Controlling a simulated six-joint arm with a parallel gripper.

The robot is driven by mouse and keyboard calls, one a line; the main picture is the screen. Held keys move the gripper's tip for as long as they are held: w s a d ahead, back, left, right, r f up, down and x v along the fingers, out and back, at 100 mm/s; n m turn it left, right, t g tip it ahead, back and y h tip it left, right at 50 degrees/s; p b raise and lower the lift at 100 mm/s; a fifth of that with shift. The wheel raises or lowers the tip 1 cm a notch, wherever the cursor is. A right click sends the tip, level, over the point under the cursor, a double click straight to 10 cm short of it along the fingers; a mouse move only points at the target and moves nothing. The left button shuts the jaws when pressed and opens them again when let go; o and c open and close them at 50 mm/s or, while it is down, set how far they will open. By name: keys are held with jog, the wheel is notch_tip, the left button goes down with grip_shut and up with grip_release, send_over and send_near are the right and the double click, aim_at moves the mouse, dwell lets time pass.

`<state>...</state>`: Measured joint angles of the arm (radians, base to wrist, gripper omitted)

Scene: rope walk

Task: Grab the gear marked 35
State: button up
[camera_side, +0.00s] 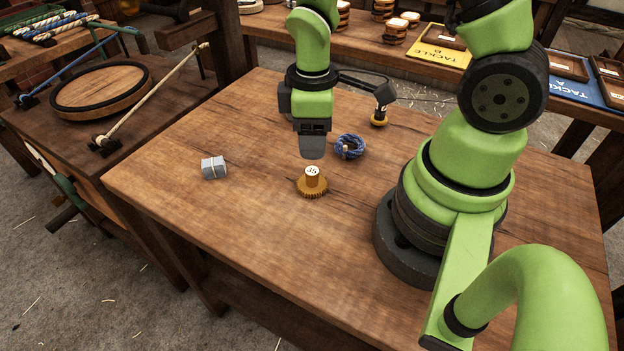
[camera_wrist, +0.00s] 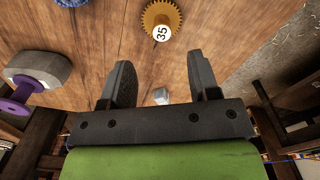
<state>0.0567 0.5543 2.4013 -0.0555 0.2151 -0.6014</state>
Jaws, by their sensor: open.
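The gear marked 35 (camera_side: 312,184) is a brass-coloured toothed wheel with a raised hub and a white label on top. It lies flat on the wooden table in the side view. It also shows at the top of the wrist view (camera_wrist: 161,22), with the 35 readable. My gripper (camera_side: 312,150) is above and just behind the gear in the side view, apart from it. In the wrist view my gripper (camera_wrist: 160,82) has its two dark fingers spread wide, with nothing held between them.
The table front (camera_side: 260,240) is clear.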

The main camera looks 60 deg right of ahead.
aim_at(312, 171)
jog(key=shift+a+f, duration=0.1)
jog(key=shift+f, duration=4.05)
grip_shut()
